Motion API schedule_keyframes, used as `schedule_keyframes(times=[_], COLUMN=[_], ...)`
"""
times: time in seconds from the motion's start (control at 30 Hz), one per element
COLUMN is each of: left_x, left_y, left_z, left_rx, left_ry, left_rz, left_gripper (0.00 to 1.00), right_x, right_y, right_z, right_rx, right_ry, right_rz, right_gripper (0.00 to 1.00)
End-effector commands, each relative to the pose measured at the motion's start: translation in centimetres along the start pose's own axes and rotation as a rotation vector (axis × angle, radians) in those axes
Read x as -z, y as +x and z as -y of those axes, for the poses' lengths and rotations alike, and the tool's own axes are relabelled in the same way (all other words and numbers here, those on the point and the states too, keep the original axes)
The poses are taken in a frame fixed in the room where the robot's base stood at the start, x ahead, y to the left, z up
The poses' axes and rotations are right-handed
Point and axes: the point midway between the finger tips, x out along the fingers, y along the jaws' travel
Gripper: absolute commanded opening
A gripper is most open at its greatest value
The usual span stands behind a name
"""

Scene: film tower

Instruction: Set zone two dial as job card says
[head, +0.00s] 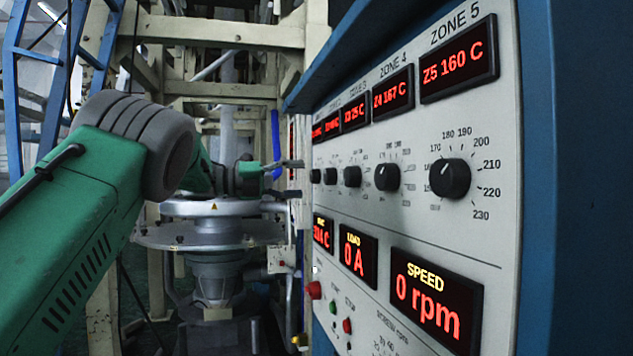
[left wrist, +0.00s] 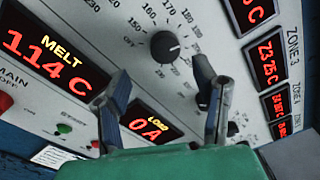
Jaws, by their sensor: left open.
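The zone two dial (left wrist: 165,46) is a round black knob on the pale panel in the left wrist view, below the partly cut-off display beside Zone 3. In the head view my left gripper (head: 290,178) is close to the panel's far end. A white card (left wrist: 57,157) shows lower left; its print is unreadable. My right gripper is out of view.
The panel (head: 490,225) carries a Zone 5 dial (head: 450,178), a Zone 4 dial (head: 387,177) and further dials in a row. A red button (head: 314,290) and speed display (head: 436,300) sit lower. A steel frame and round machine (head: 215,208) stand behind my arm.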

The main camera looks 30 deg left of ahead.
Motion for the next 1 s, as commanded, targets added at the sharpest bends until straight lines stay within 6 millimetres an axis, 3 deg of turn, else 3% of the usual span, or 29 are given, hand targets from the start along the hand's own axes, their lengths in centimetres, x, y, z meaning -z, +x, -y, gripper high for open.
schedule_keyframes(times=[0.1,0.33,1.0], left_x=[-0.1,0.0,0.1], left_y=[-2.5,-4.9,-5.0], left_z=[-0.1,-0.2,-0.6], left_rx=[-0.001,-0.002,-0.001], left_ry=[-0.002,0.001,-0.013], left_rz=[0.002,-0.001,0.003], left_gripper=[0.54,0.54,0.54], right_x=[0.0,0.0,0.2], right_y=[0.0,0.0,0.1], right_z=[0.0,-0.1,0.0], right_rx=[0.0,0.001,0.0], right_ry=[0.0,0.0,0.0], right_rz=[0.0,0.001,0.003], right_gripper=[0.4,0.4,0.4])
